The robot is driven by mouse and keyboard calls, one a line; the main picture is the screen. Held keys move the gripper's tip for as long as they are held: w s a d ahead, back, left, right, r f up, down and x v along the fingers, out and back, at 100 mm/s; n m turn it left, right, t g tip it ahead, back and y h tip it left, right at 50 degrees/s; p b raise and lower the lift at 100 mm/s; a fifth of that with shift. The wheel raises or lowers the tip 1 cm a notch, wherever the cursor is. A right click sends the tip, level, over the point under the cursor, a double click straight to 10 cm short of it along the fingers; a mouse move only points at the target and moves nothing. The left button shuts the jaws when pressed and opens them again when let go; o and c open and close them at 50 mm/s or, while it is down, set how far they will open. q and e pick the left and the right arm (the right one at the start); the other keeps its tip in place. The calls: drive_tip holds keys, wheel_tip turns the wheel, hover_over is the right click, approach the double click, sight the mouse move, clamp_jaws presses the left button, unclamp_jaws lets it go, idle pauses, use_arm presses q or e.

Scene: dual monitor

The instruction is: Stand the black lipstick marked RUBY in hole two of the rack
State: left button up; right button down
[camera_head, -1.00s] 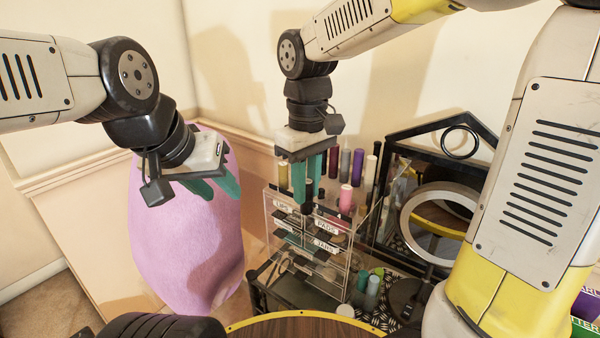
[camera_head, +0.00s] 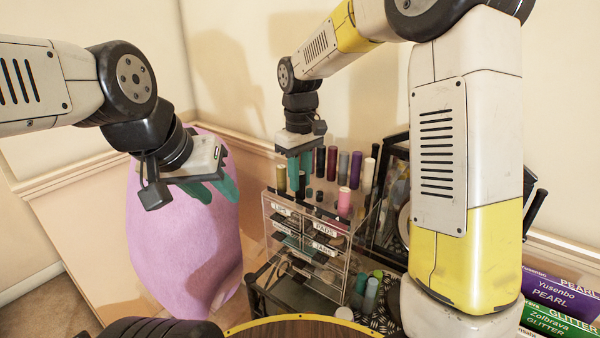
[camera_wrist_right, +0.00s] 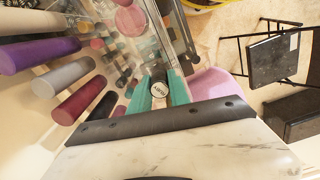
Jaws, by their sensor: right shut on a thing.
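My right gripper (camera_head: 301,178) is over the left part of the rack (camera_head: 325,208), which tops a clear drawer organizer. It is shut on the black lipstick, whose white end marked RUBY (camera_wrist_right: 159,88) shows between the teal fingers in the right wrist view. In the head view the fingers mostly hide the lipstick. It looks about upright; I cannot tell whether its lower end is above or inside a hole. Small numbers run along the rack's front edge, hard to read. My left gripper (camera_head: 212,189) is open and empty before the pink chair back.
Green and grey bottles (camera_head: 370,294) stand right of the organizer (camera_head: 325,262). Labelled boxes (camera_head: 560,298) lie at far right.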

drive_tip(key=c, duration=1.2)
unclamp_jaws()
drive_tip(key=shift+f, duration=0.1)
drive_tip(key=shift+c, duration=0.2)
wheel_tip(320, 180, up, 12)
drive_tip(key=s+d+r+m+t+y, duration=0.1)
drive_tip(key=s+d+r+m+t, duration=0.15)
drive_tip(key=s+d, duration=0.6)
drive_tip(key=s+d+f+m+t, duration=0.2)
drive_tip(key=s+d, duration=0.1)
drive_tip(key=s, duration=0.2)
drive_tip(key=s+d+f+m+t+y, duration=0.1)
drive_tip(key=s+d+f+m, duration=0.1)
drive_tip(key=s, duration=0.4)
drive_tip(key=shift+s+d+f+m+t, duration=0.15)
drive_tip(key=shift+d+f+m+t, duration=0.25)
drive_tip(key=shift+f+m, duration=0.3)
